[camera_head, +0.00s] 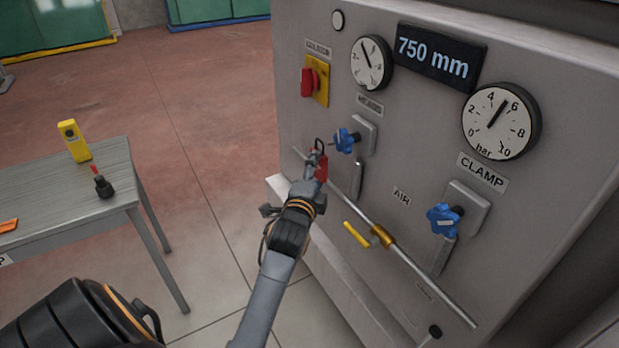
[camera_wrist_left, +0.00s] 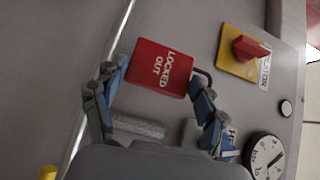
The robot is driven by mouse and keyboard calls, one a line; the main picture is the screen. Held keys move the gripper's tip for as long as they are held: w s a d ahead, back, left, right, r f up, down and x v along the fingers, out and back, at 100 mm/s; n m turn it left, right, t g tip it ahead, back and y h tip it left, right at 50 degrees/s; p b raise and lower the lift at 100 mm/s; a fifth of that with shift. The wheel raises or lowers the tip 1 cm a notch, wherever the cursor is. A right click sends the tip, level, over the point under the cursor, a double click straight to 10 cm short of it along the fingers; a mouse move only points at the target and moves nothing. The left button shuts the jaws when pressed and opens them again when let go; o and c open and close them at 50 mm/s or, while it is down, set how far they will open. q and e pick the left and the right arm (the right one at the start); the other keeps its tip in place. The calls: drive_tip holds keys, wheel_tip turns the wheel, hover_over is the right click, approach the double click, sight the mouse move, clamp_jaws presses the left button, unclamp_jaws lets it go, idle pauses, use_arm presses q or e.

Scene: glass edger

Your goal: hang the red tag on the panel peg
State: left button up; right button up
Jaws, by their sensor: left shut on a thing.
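The red tag (camera_head: 321,168) is in my left gripper (camera_head: 313,163), in front of the grey machine panel (camera_head: 410,130). In the left wrist view the tag (camera_wrist_left: 162,68) reads "LOCKED OUT", with one finger at each side and a dark loop at its right edge. My left gripper (camera_wrist_left: 158,76) is shut on it. In the head view the loop stands above the tag, left of the upper blue knob (camera_head: 346,141). I cannot make out the panel peg; whether the tag touches the panel is unclear. My right gripper is not in view.
A red and yellow isolator switch (camera_head: 315,82) is above the tag. A pipe with a yellow-handled valve (camera_head: 357,235) runs below right, near a lower blue knob (camera_head: 444,219). A grey table (camera_head: 60,205) stands left; open floor (camera_head: 205,130) lies between.

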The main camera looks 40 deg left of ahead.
use_arm(q)
drive_tip(key=shift+w+d+f+b, duration=0.15)
drive_tip(key=shift+w+b, duration=0.1)
drive_tip(key=shift+w, duration=0.25)
drive_tip(key=shift+w+d+f+b, duration=0.1)
drive_tip(key=shift+w+d+b, duration=0.1)
drive_tip(key=shift+w, duration=0.25)
drive_tip(key=w, duration=0.1)
drive_tip(key=w+d+b, duration=0.1)
drive_tip(key=shift+w+f, duration=0.35)
drive_tip(key=shift+f, duration=0.05)
drive_tip(key=o, duration=1.3)
